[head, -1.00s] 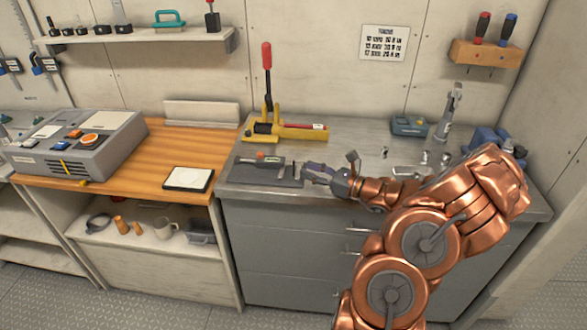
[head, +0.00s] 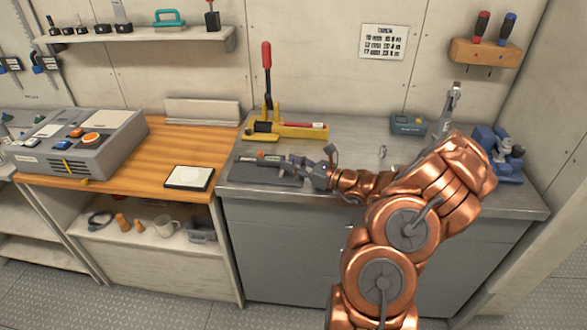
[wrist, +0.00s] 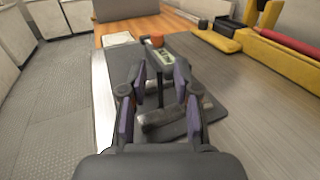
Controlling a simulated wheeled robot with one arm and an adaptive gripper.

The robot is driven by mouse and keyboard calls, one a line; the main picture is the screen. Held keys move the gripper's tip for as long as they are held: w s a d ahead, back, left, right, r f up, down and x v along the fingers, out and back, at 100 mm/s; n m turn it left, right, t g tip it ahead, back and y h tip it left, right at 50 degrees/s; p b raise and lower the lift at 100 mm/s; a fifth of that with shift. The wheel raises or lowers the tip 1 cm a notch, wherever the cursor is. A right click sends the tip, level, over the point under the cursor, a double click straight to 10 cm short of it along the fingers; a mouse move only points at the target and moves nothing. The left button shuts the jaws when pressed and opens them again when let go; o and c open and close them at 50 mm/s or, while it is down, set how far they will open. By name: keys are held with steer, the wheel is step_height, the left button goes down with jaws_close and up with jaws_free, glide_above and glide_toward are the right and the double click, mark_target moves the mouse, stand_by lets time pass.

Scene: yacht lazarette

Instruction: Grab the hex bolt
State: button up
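My gripper (wrist: 159,76) is open, its two fingers apart, low over the dark mat (wrist: 208,92) on the metal bench; the head view shows it at the mat's right end (head: 298,162). A grey metal bar-like piece (wrist: 160,122) lies across the mat between and under the fingers; I cannot tell whether it is the hex bolt. A tool (wrist: 162,58) with an orange end lies just beyond the fingertips, its thin dark shaft pointing back between them. A small upright metal piece (head: 383,151) stands on the bench behind my arm, too small to identify.
A yellow press (head: 285,131) with a red-gripped lever stands behind the mat. A wooden counter (head: 142,176) with a white pad (head: 188,177) adjoins at left. A teal box (head: 408,124) and a blue vise-like tool (head: 498,150) stand at right. My arm hides much of the right bench.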

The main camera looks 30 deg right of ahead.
jaws_close()
steer(key=shift+r+b, duration=0.65)
steer(key=shift+r, duration=0.85)
steer(key=shift+s+r, duration=0.2)
steer(key=shift+r, duration=0.1)
steer(key=s+a+r+b, duration=0.1)
steer(key=s+a+b, duration=0.2)
steer(key=s, duration=1.2)
steer(key=shift+s+r+b, duration=0.15)
steer(key=shift+r+b, duration=0.05)
steer(key=shift+b, duration=0.1)
